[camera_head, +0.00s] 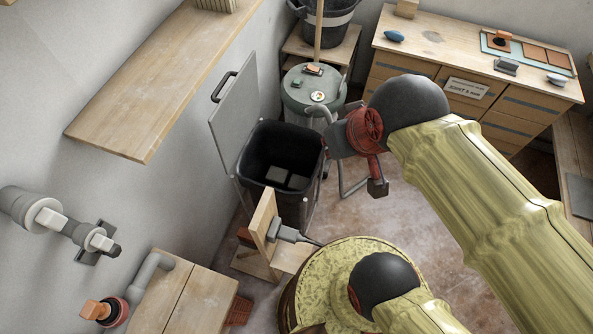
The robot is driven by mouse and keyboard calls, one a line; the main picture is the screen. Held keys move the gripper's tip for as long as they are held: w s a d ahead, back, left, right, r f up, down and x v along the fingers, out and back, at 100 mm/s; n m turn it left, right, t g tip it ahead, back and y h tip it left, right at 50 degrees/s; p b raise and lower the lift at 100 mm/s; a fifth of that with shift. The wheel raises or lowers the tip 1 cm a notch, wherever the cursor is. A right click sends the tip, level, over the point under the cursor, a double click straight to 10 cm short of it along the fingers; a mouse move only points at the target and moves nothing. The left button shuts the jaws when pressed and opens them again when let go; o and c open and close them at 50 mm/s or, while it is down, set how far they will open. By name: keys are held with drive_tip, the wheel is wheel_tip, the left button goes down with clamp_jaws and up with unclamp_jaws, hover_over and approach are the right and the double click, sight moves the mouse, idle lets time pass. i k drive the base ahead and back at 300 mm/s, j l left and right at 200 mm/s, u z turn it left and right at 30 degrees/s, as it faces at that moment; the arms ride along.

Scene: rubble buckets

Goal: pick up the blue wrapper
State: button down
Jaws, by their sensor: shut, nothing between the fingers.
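A small blue crumpled-looking piece (394,36) lies on the left part of the wooden drawer cabinet's top, at the upper right. It is the only clearly blue thing I see, but it is too small to be sure it is the wrapper. My gripper (331,138) is at the end of the red wrist, in mid-picture, by the right side of the open black bin. It is shut and empty, well apart from the blue piece. Its fingertips are small and partly unclear against the background.
The black bin (257,148) has its grey lid raised and flat grey pieces inside. A lidded grey can (300,98) with small items on top stands behind it. The drawer cabinet (455,52) also bears a teal tray and small blocks. A wooden shelf (150,90) juts from the left wall.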

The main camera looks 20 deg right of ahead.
sight(395, 36)
drive_tip(key=i+l+z, duration=0.1)
drive_tip(key=i+l, duration=0.15)
drive_tip(key=l, duration=0.4)
drive_tip(key=i+l+z, duration=0.1)
drive_tip(key=i+l, duration=0.15)
drive_tip(key=l, duration=0.4)
drive_tip(key=i+l+z, duration=0.1)
drive_tip(key=i+l, duration=0.2)
drive_tip(key=l, duration=0.3)
drive_tip(key=i+l+z, duration=0.1)
drive_tip(key=i+l, duration=0.2)
drive_tip(key=l, duration=0.3)
drive_tip(key=i+l+z, duration=0.15)
drive_tip(key=i+l, duration=0.15)
drive_tip(key=l, duration=0.3)
drive_tip(key=i+l+z, duration=0.1)
drive_tip(key=i+l, duration=0.25)
drive_tip(key=l, duration=0.15)
drive_tip(key=i+l+z, duration=0.1)
drive_tip(key=i+l, duration=0.3)
drive_tip(key=l, duration=0.1)
